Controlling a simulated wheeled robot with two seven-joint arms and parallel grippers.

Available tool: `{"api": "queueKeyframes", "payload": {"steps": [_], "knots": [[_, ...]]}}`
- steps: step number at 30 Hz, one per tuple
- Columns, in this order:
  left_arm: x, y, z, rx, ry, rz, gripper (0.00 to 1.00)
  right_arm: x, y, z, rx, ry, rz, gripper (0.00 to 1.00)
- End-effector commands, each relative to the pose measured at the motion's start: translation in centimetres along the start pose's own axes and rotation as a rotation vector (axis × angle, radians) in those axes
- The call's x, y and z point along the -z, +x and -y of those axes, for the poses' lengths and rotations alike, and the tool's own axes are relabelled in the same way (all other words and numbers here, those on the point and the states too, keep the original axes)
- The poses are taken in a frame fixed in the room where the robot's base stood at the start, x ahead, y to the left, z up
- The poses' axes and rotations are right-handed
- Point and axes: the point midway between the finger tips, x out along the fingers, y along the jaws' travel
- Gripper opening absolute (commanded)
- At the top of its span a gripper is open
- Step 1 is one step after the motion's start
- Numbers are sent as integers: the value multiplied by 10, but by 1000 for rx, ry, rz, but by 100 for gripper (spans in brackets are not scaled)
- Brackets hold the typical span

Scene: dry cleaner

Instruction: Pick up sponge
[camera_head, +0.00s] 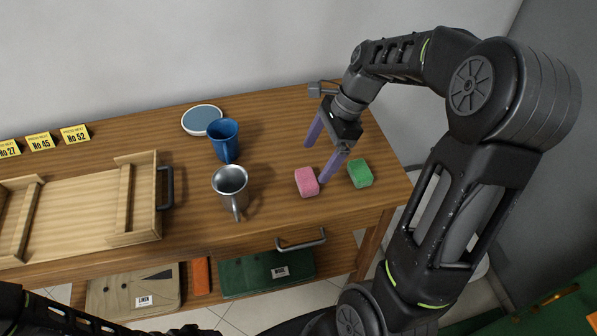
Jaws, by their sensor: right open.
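A pink sponge (306,182) lies on the wooden table near its front right. A green sponge (360,173) lies to its right, a short gap away. My right gripper (316,163) comes down from above with its two purple fingers spread apart. One finger points down between the two sponges, close to the pink one's right side. The other finger is farther back, behind the pink sponge. Nothing is held between the fingers. I cannot tell whether the near finger touches the pink sponge. My left gripper is not in view; only a dark arm part shows at the bottom left.
A steel mug (230,187), a blue mug (223,141) and a blue-and-white dish (202,119) stand left of the sponges. A wooden tray (140,198) with a dark handle lies farther left, near yellow number cards (75,134). A drawer handle (301,241) juts from the table front.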

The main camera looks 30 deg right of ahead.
Motion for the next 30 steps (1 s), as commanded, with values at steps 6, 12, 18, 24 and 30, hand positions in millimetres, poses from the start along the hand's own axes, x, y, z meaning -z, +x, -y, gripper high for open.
{"api": "queueKeyframes", "payload": {"steps": [6, 12, 18, 24, 30], "knots": [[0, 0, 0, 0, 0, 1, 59, 0, 2, 0, -1, -1, 0, 89], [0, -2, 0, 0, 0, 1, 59, 0, 22, 0, -2, -2, 0, 89], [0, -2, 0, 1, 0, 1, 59, 0, 27, 0, 0, -2, 0, 89], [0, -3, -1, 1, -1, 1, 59, 0, 29, 0, -1, -2, 0, 89], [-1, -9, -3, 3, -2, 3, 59, 0, 52, -2, -6, -1, 0, 89]]}}
